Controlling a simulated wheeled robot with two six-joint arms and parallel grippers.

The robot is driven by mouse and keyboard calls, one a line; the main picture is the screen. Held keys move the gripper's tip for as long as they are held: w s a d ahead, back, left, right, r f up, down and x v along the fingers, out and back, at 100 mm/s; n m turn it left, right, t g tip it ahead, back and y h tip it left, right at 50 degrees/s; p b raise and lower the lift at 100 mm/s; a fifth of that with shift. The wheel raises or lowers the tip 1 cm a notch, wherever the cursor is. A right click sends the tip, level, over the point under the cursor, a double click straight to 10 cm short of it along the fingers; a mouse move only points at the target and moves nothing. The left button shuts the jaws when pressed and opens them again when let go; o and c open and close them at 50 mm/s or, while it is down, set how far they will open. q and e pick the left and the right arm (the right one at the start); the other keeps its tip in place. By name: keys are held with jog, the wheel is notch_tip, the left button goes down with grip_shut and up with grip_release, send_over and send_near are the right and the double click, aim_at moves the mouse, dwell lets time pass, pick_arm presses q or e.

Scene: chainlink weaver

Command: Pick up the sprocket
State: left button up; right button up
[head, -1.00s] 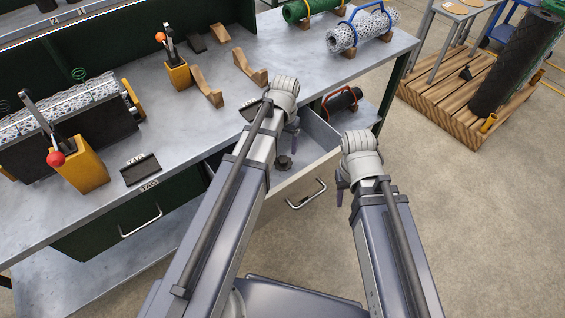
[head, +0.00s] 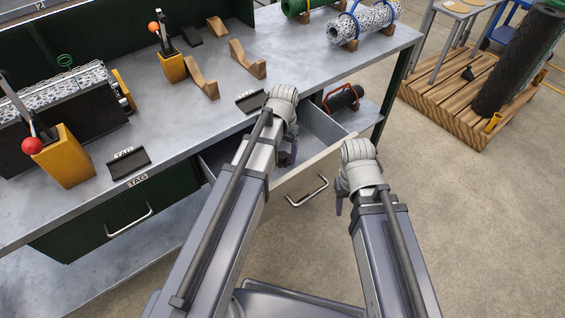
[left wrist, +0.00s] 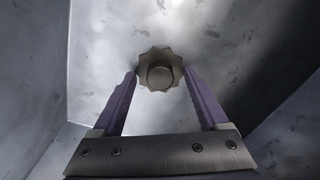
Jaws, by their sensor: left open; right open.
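The sprocket (left wrist: 160,69) is a small dark toothed disc with a round hub, lying on the floor of the open drawer (head: 316,122). In the left wrist view it sits at the fingertips of my left gripper (left wrist: 160,76), between the two purple fingers, which are spread apart. In the head view my left gripper (head: 289,153) reaches down into the drawer, and the sprocket is mostly hidden behind it. My right gripper (head: 343,197) is open and empty, to the right of the drawer front.
The drawer front (head: 300,180) has a metal handle (head: 307,192). The bench top (head: 190,120) above carries yellow lever blocks (head: 68,160), wooden cradles (head: 247,60) and mesh rolls. A wooden pallet (head: 450,105) stands on the floor at right.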

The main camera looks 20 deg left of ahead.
pick_arm(q)
jog(key=shift+r, duration=0.1)
grip_shut()
dwell(0.5)
